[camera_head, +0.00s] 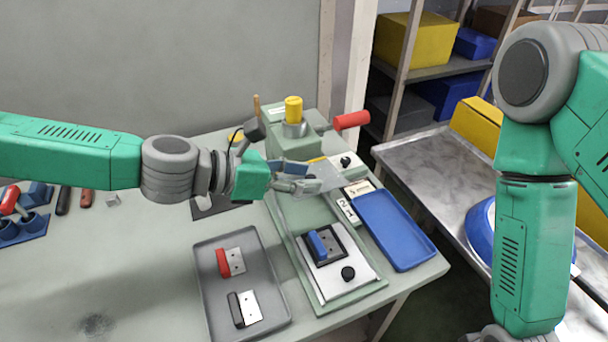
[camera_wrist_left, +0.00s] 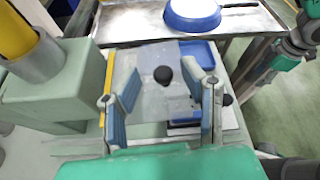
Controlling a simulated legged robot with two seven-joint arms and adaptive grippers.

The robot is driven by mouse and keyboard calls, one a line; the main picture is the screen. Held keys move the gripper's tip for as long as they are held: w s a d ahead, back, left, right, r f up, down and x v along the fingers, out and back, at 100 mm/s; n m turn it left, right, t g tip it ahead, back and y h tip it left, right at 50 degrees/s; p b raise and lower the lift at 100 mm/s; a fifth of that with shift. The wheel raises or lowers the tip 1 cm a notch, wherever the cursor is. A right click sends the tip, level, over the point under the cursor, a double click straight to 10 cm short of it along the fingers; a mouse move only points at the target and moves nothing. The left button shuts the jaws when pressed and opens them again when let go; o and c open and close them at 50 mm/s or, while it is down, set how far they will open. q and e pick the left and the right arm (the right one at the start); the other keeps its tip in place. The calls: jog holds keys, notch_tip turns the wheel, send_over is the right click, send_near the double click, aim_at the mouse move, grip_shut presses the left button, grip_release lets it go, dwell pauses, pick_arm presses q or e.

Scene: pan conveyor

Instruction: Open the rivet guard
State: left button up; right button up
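The rivet guard, a clear panel, stands at the front of the green riveting machine in the head view (camera_head: 326,178). In the left wrist view the guard (camera_wrist_left: 147,62) carries a round black knob (camera_wrist_left: 163,75). My left gripper (camera_head: 302,182) is at the guard. In the left wrist view its two blue-padded fingers (camera_wrist_left: 160,88) are spread, with the knob in the gap between them and a little beyond; I see no finger closed on it. The right arm hangs at the right of the head view, with its gripper out of sight.
The machine head (camera_head: 292,138) has a yellow cap and a red handle (camera_head: 351,120). A fixture with a blue-handled part (camera_head: 318,245) sits in front. A grey tray (camera_head: 211,293) holds two parts; an empty blue tray (camera_head: 395,230) lies right. A metal conveyor (camera_head: 420,155) stands beyond.

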pick_arm(q)
jog(key=shift+a, duration=0.1)
jog(key=shift+s+a+r, duration=0.1)
jog(key=shift+a+r, duration=0.05)
jog(key=shift+a, duration=0.1)
jog(key=v, duration=1.1)
jog(key=shift+a, duration=0.1)
jog(key=shift+s, duration=0.1)
